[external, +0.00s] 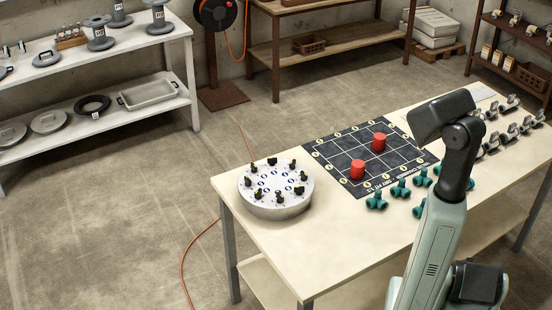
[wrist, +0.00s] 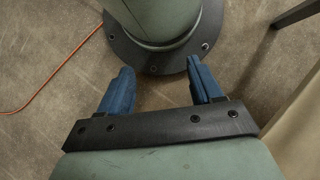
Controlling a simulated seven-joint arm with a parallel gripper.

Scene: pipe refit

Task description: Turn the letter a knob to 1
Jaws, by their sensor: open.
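A round pale grey dial unit (external: 276,207) stands on the left end of the table in the external view. Several black knobs (external: 279,195) ring its white top face, with small blue marks inside the ring. The lettering is too small to read, so I cannot tell which knob is a or where it points. In the wrist view my gripper (wrist: 160,68) has two blue fingers spread apart with nothing between them. It faces down toward my own base and the floor, away from the dial unit. My gripper's fingers are not visible in the external view.
A black grid mat (external: 343,148) with two red cylinders (external: 358,169) lies right of the dial unit. Teal pipe fittings (external: 376,200) and grey valves (external: 510,130) lie farther right. The table's (external: 310,250) front left area is clear. An orange cable (external: 187,258) runs along the floor.

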